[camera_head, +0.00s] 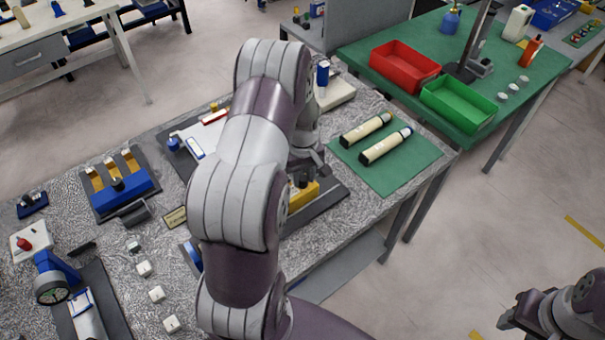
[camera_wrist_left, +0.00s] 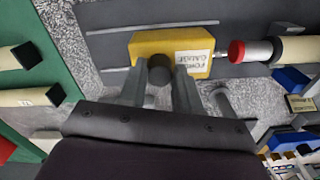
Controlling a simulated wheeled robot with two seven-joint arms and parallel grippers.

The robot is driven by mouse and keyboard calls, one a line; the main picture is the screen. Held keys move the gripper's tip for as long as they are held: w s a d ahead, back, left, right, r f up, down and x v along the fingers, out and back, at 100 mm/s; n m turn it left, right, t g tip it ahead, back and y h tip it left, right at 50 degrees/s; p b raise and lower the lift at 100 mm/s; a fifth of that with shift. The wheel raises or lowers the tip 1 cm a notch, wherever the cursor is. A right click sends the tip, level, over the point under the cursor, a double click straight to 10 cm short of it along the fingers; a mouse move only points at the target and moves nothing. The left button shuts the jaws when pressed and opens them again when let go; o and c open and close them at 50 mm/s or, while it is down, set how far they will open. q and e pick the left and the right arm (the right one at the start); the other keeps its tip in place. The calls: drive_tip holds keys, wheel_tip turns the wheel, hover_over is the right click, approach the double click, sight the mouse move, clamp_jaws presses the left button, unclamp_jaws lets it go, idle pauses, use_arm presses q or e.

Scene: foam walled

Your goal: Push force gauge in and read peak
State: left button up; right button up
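The force gauge is a yellow block (camera_head: 303,193) on a dark base plate, mostly behind my left arm in the head view. In the left wrist view the yellow force gauge (camera_wrist_left: 180,42) carries a white label, and a dark round knob (camera_wrist_left: 159,68) stands on it. My left gripper (camera_wrist_left: 159,76) has one finger on each side of this knob, seemingly pressing on it. A thin rod on the gauge's right points at a red cap (camera_wrist_left: 236,51) on a grey cylinder; I cannot tell if they touch. The peak reading is not visible. My right gripper (camera_head: 508,318) is low at the right, away from the bench.
Two cream cylinders (camera_head: 366,130) lie on a green mat (camera_head: 409,171) right of the gauge. A red bin (camera_head: 404,66) and a green bin (camera_head: 458,104) stand on the back table. A blue dial gauge (camera_head: 51,288) and small white blocks (camera_head: 144,268) are at left.

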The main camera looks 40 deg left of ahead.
use_arm(q)
clamp_jaws()
drive_tip(key=s, duration=0.2)
drive_tip(key=s+a+p, duration=0.1)
drive_tip(key=s, duration=0.1)
drive_tip(key=shift+s+a, duration=0.15)
drive_tip(key=shift+s, duration=0.15)
drive_tip(key=o, duration=0.5)
unclamp_jaws()
drive_tip(key=shift+o, duration=0.2)
